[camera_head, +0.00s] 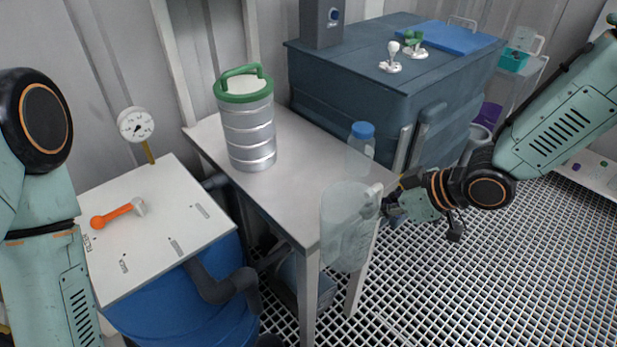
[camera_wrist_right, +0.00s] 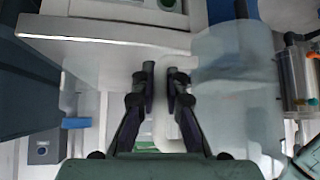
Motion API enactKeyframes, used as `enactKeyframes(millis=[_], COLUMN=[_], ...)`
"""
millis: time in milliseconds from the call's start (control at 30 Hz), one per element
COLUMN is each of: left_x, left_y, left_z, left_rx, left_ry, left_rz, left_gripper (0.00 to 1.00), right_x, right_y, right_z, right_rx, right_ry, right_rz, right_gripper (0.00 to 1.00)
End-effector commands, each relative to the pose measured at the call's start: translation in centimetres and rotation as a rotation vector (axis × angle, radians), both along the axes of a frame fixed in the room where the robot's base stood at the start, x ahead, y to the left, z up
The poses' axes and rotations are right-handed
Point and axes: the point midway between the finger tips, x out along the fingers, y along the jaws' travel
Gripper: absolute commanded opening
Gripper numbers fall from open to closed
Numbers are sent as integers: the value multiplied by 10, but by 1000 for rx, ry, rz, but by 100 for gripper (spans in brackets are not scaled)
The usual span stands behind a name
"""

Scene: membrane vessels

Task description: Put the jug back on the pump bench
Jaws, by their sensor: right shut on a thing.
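The jug (camera_head: 345,228) is a clear, pale, see-through vessel near the front right corner of the grey-topped bench (camera_head: 300,152). It looks roughly upright and overlaps the bench edge in the head view; its lower part shows below the top's level, in front of the edge. My right gripper (camera_head: 388,204) comes from the right and is shut on the jug's handle. In the right wrist view, the fingers (camera_wrist_right: 160,92) close on the pale handle (camera_wrist_right: 172,115), with the jug body (camera_wrist_right: 236,95) to the right. Of my left arm only upper links show; its gripper is out of view.
A steel canister with a green lid (camera_head: 248,125) stands on the bench's back left. A blue-capped clear bottle (camera_head: 361,146) stands at its right edge. Bare top lies between. A white board with an orange-handled tool (camera_head: 118,213) is at left; a dark blue tank (camera_head: 350,85) is behind.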

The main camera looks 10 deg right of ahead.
Motion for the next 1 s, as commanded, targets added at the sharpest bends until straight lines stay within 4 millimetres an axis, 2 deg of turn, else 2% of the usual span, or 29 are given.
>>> enactKeyframes(millis=[33,167,300,433,567,667,900,1000], left_x=[0,0,0,0,0,0,0,0], left_y=[0,0,0,0,0,0,0,0], left_z=[16,38,60,68,69,67,56,53], left_rx=[0,0,0,0,0,0,0,0], left_ry=[0,0,0,0,0,0,0,0], left_rz=[0,-1,-1,-1,0,-1,-1,-1], left_gripper=[66,66,66,66,66,66,66,66], right_x=[9,36,76,108,127,131,132,132], right_y=[1,4,14,25,30,30,28,28], right_z=[14,35,63,84,95,94,51,39], right_rx=[-7,-14,-16,-7,2,4,4,5], right_ry=[-1,-4,-14,-23,-25,-21,-18,-20], right_rz=[-17,-85,-193,-302,-388,-420,-427,-425], right_gripper=[0,0,0,0,0,0,0,0])
